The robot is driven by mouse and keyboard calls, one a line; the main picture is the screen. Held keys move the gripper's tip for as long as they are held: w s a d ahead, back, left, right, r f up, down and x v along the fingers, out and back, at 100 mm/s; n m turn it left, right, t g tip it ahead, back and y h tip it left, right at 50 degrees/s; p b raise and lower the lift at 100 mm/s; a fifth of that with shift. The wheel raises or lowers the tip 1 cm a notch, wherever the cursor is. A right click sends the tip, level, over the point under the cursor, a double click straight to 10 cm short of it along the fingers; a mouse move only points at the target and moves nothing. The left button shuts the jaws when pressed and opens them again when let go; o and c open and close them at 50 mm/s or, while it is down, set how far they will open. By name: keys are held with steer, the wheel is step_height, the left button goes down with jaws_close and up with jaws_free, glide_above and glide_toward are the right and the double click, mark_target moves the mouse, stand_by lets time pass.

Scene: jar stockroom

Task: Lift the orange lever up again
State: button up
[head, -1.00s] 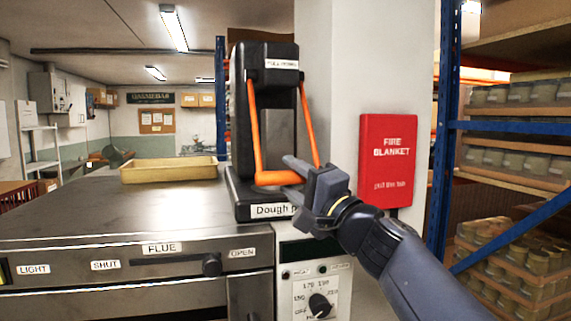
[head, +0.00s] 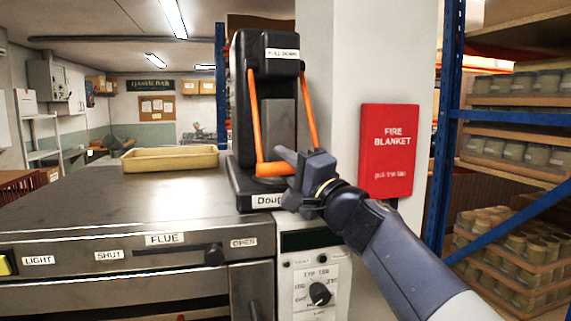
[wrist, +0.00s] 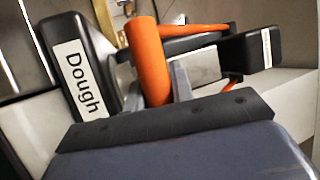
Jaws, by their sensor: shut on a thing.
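The orange lever (head: 274,170) is a U-shaped bar hinged near the top of a black press (head: 243,110) labelled "Pull down". Its two arms slope down, and its crossbar hangs low, just above the base with the "Dough" label. My gripper (head: 287,160) is shut on the right part of the crossbar, and its jaws hide that part in the head view. In the wrist view, the orange bar (wrist: 150,65) stands thick and close at the jaws, with the "Dough" base (wrist: 82,75) at its left.
The press stands on a steel oven (head: 120,205) with a flue slider and a dial panel (head: 318,290). A yellow tray (head: 170,158) lies behind on the oven top. A red fire blanket box (head: 388,150) hangs on the pillar, right of my gripper. Jar shelves stand farther right.

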jaws_close()
steer(key=shift+s+d+r, duration=0.1)
steer(key=shift+s+r, duration=0.05)
steer(key=shift+s, duration=0.05)
steer(key=shift+s+d+r, duration=0.15)
steer(key=shift+s+r, duration=0.4)
steer(key=shift+s, duration=0.15)
steer(key=s+r+p, duration=0.2)
steer(key=r+p, duration=0.1)
steer(key=r, duration=0.3)
steer(key=s+d+r+g+h+p, duration=0.1)
steer(key=s+r+p, duration=0.2)
steer(key=r, duration=0.4)
steer(key=s+d+r+m+p, duration=0.1)
steer(key=s+r+p, duration=0.2)
steer(key=r, duration=0.4)
steer(key=shift+s+d+g+h, duration=0.25)
steer(key=shift+g+h, duration=0.15)
